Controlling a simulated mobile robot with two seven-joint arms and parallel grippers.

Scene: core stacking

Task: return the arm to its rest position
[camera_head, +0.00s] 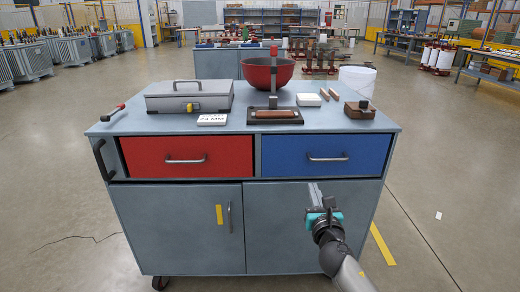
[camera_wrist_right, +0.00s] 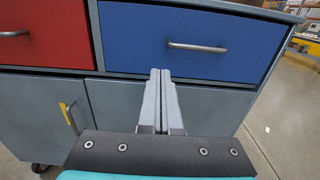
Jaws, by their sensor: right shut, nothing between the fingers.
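My right gripper (camera_head: 315,194) is in front of the workbench cart, at the height of its lower doors and just below the blue drawer (camera_head: 327,155). In the right wrist view the gripper (camera_wrist_right: 160,75) has its two grey fingers together with nothing between them. The blue drawer (camera_wrist_right: 180,40) is closed and lies beyond the fingertips. My right arm (camera_head: 348,270) reaches in from the bottom right of the head view. My left gripper does not show in either view.
The cart top (camera_head: 225,128) carries a grey metal case (camera_head: 189,97), a red bowl (camera_head: 258,72), a label block (camera_head: 212,119), a white block (camera_head: 308,100) and a brown block (camera_head: 360,111). The red drawer (camera_head: 187,156) is closed. Open floor (camera_head: 450,200) lies right of the cart.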

